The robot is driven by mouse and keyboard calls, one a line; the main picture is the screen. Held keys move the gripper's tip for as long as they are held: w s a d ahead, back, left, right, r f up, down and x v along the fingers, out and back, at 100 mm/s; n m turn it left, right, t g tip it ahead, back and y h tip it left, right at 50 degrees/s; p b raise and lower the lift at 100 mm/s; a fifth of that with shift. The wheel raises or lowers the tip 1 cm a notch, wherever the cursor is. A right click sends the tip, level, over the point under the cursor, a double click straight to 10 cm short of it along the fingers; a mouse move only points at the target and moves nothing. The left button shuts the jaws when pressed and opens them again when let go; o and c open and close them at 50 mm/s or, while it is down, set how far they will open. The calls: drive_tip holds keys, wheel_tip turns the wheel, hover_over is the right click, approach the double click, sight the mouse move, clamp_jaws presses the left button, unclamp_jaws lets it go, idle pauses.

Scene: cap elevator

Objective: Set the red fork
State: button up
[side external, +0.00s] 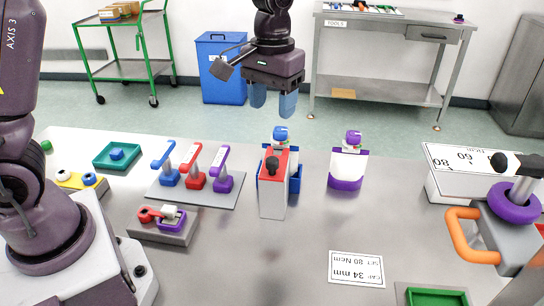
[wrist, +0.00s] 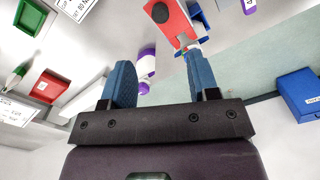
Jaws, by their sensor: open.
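A red upright piece with a slanted arm (side external: 193,168) stands between a blue one (side external: 165,164) and a purple one (side external: 222,170) on a grey plate. Another red piece (side external: 150,213) lies beside a purple loop (side external: 172,218) on a grey block. I cannot tell for certain which red piece is the fork. My gripper (side external: 273,103) is open and empty, high above the back of the table, to the right of both red pieces. Its two blue fingers are apart in the wrist view (wrist: 163,82), where neither red piece can be made out.
Below my gripper stands a grey block with a red top and black knob (side external: 273,168). A blue-capped bottle (side external: 281,135) is behind it; a purple-capped bottle (side external: 350,160) is to its right. A purple-ringed device with an orange handle (side external: 467,235) is at right.

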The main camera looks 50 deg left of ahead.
sight(272, 159)
wheel_tip(272, 159, down, 13)
drive_tip(key=shift+r, duration=0.2)
idle(0.3)
